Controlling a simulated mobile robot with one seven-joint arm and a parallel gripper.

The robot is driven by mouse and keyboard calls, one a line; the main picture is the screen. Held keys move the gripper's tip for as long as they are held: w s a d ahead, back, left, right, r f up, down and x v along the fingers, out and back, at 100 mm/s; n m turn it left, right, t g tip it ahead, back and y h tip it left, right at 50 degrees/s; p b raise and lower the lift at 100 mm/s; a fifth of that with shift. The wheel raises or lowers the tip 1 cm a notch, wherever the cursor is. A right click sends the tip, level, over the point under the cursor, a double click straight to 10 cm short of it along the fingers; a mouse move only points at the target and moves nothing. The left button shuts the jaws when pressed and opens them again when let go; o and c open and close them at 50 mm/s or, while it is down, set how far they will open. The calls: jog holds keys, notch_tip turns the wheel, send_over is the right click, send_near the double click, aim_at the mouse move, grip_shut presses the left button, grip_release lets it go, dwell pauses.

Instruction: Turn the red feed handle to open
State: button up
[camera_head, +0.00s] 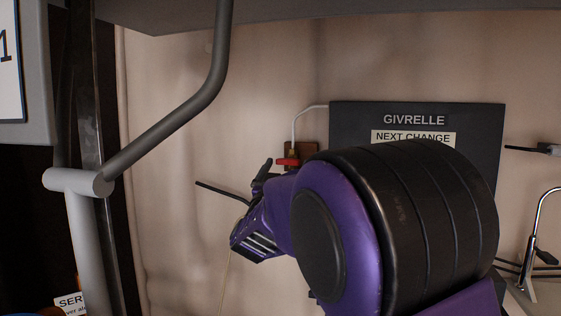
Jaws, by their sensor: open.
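The red feed handle (288,161) is small and sits on a brass-coloured valve against a brown plate (310,152) on the back wall, just left of a dark panel. A pale pipe (295,125) rises from the valve and bends right to the panel. My gripper (264,178) is in front of the wall, just below and left of the handle in the picture. One dark finger shows beside the handle. The other finger is not clear, and I cannot tell whether the gripper touches the handle. My purple and black arm hides the area right of and below the valve.
The dark panel (345,125) reads GIVRELLE and NEXT CHANGE. A grey bent pipe (165,125) stands in the left foreground. A thin dark rod (222,191) shows left of my gripper. A chrome tap-like pipe (531,235) is at far right.

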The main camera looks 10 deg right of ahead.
jog(key=shift+x, duration=1.25)
jog(key=c, duration=1.3)
